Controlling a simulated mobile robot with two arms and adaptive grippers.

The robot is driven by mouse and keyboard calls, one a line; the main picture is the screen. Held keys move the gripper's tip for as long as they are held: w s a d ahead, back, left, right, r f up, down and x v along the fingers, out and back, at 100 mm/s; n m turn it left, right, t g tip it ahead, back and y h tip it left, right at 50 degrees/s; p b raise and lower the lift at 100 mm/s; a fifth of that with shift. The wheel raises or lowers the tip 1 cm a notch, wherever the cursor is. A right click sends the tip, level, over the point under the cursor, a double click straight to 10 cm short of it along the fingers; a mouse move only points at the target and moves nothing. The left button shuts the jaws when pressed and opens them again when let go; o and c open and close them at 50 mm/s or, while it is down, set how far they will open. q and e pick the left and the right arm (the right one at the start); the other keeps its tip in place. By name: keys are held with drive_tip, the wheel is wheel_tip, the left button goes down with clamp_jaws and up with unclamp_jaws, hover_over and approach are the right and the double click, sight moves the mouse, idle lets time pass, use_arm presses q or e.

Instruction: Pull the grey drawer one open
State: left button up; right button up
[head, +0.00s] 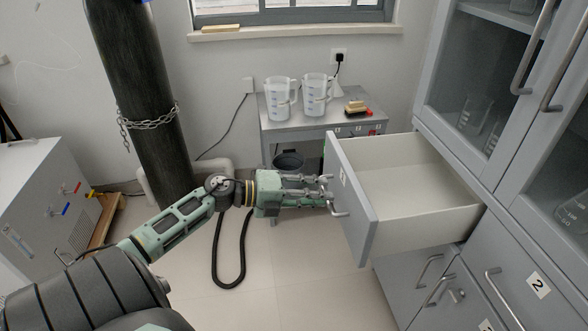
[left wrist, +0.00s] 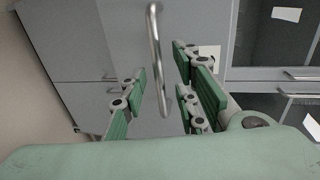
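The grey drawer one (head: 352,195) stands pulled well out of the cabinet in the head view. Its pale inside (head: 412,190) shows and looks empty. A metal handle (head: 337,200) is on its front panel. My left gripper (head: 325,191) is at this handle, coming from the left. In the left wrist view the handle (left wrist: 156,50) lies between the spread fingers (left wrist: 161,78), with visible gaps to both sides. The fingers look open; whether any finger touches the handle is unclear. My right gripper is out of view.
A small grey table (head: 290,124) with two measuring jugs (head: 278,99) stands behind the drawer. A dark bin (head: 289,162) is below it. Lower cabinet doors with handles (head: 428,270) are under the drawer. A chained dark cylinder (head: 150,80) and a white box (head: 45,205) stand left.

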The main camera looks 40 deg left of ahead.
use_arm(q)
drive_tip(key=v, duration=0.8)
drive_tip(key=shift+s+a, duration=0.2)
drive_tip(key=shift+s, duration=0.15)
